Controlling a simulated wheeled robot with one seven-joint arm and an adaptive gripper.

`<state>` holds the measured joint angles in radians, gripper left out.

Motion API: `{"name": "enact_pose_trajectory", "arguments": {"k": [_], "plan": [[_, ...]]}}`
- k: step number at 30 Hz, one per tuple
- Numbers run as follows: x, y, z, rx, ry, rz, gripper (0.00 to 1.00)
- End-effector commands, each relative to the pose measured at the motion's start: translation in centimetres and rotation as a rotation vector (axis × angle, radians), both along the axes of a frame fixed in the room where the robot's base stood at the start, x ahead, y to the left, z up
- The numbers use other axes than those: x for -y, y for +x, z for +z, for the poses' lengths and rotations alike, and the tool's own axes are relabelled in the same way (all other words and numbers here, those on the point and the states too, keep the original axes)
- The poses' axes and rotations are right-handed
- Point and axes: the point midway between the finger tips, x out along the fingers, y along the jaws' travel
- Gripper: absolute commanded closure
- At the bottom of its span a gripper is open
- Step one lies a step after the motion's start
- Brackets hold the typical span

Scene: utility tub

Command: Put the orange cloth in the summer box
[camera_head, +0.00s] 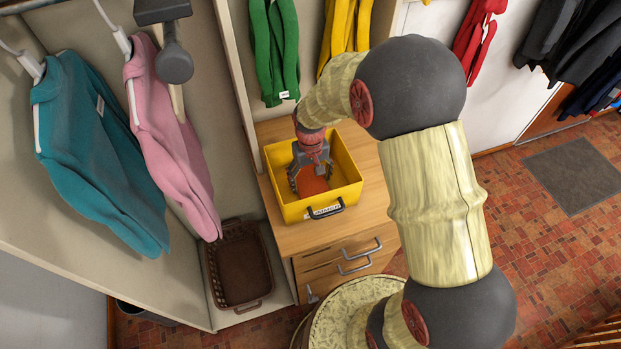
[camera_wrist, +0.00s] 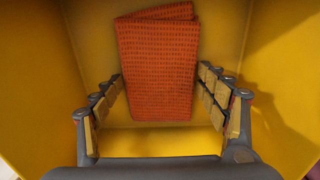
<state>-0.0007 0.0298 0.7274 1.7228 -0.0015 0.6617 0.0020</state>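The orange cloth (camera_wrist: 158,68) lies folded on the floor of a yellow box (camera_head: 354,190) in the wrist view; part of it also shows in the head view (camera_head: 313,185). The box stands on a wooden drawer unit and has a label (camera_head: 325,211) on its front that I cannot read with certainty. My gripper (camera_head: 311,180) points down into the box. In the wrist view, the fingers (camera_wrist: 160,98) are spread apart, one on each side of the near part of the cloth. I cannot tell whether the fingers touch the cloth.
The wooden drawer unit (camera_head: 287,238) has bare top around the box. A brown basket (camera_head: 240,265) sits low to the left. Teal (camera_head: 95,150) and pink (camera_head: 172,140) garments hang at left. Green (camera_head: 275,50) and yellow clothes hang behind the box. A grey mat (camera_head: 572,173) lies on the floor.

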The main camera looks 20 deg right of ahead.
Motion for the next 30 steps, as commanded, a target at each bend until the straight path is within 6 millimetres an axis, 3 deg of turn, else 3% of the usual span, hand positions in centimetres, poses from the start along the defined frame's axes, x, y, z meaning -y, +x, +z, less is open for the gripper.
{"name": "enact_pose_trajectory", "arguments": {"k": [8,19,23,30], "plan": [[0.0,0.0,0.0,0.000,0.000,0.000,0.10],[0.0,0.0,0.5,0.001,0.000,0.000,0.10],[0.0,0.1,2.1,0.004,0.000,0.000,0.10],[0.0,0.1,7.1,0.004,0.000,0.000,0.10]]}}
